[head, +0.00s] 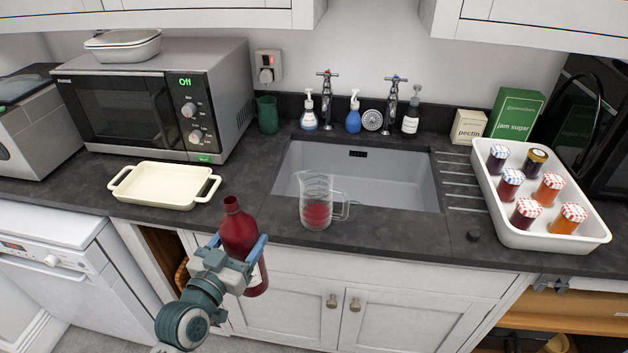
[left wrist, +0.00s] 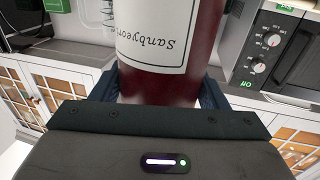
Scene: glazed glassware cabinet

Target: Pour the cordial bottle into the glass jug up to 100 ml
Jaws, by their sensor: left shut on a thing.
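The cordial bottle (head: 239,232) is dark red with an open neck, held nearly upright in front of the counter edge. My left gripper (head: 240,250) is shut on its body; in the left wrist view the bottle (left wrist: 168,85) stands between the fingers, its white label reading upside down. The glass jug (head: 316,203) stands on the counter's front strip before the sink, handle to the right. Red liquid shows in its lower part; the exact level is too small to read. The bottle is left of the jug, apart from it. My right gripper is not in view.
A cream baking dish (head: 164,187) is on the counter at left, before the microwave (head: 150,105). The sink (head: 390,185) lies behind the jug. A white tray (head: 550,240) of several jam jars stands at right.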

